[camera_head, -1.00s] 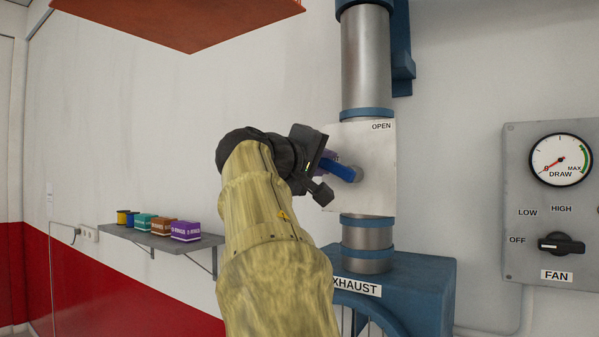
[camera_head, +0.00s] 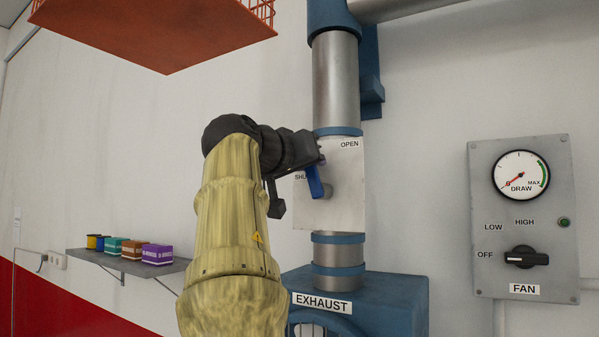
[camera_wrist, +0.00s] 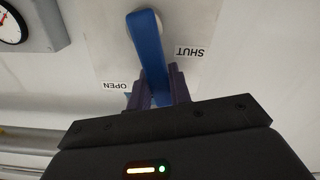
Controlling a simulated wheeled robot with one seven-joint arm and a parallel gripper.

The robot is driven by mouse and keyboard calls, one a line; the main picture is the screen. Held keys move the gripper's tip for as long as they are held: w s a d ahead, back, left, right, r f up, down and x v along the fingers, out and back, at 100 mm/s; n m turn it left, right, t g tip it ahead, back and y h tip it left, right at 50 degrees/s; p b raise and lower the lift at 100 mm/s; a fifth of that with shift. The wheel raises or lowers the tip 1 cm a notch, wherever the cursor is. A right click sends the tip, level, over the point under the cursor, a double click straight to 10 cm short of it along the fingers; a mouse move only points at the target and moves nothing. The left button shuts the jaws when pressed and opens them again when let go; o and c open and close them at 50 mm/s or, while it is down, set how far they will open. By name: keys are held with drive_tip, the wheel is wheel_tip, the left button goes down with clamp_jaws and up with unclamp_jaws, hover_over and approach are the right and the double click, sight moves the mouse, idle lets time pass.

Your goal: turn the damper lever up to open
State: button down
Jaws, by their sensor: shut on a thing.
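The blue damper lever (camera_head: 315,182) is on a pale plate (camera_head: 345,205) fixed to the metal exhaust duct (camera_head: 336,80). It runs up and slightly left from its round pivot, between the SHUT label (camera_head: 300,177) on the left and the OPEN label (camera_head: 349,144) at the top right. My gripper (camera_head: 318,160) is shut on the lever's outer end. In the wrist view the lever (camera_wrist: 148,45) passes between the two purple fingers (camera_wrist: 154,88), and both labels show upside down. My gripper hides part of the lever's end and of the plate's left side.
A fan panel (camera_head: 560,220) with a draw dial (camera_head: 521,175) and a knob (camera_head: 526,257) is on the wall at right. A blue exhaust housing (camera_head: 390,290) stands below the duct. An orange rack (camera_head: 150,40) hangs above my arm. A shelf (camera_head: 130,262) with small boxes is at left.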

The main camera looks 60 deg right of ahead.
drive_tip(key=shift+s+d+f+m+b, duration=0.1)
drive_tip(key=shift+s+m+b, duration=0.2)
drive_tip(key=shift+m, duration=0.55)
drive_tip(key=shift+s+d+m+b, duration=0.15)
drive_tip(key=shift+s+m, duration=0.25)
drive_tip(key=shift+m, duration=0.45)
drive_tip(key=shift+a, duration=0.1)
drive_tip(key=c, duration=1.3)
unclamp_jaws()
drive_tip(key=shift+s, duration=0.1)
drive_tip(key=shift+a, duration=0.1)
drive_tip(key=a+b, duration=0.1)
drive_tip(key=a, duration=0.4)
drive_tip(key=a+b, duration=0.1)
drive_tip(key=a, duration=0.5)
drive_tip(key=s+a+b, duration=0.1)
drive_tip(key=a+b, duration=0.1)
drive_tip(key=a, duration=0.4)
drive_tip(key=shift+a, duration=0.15)
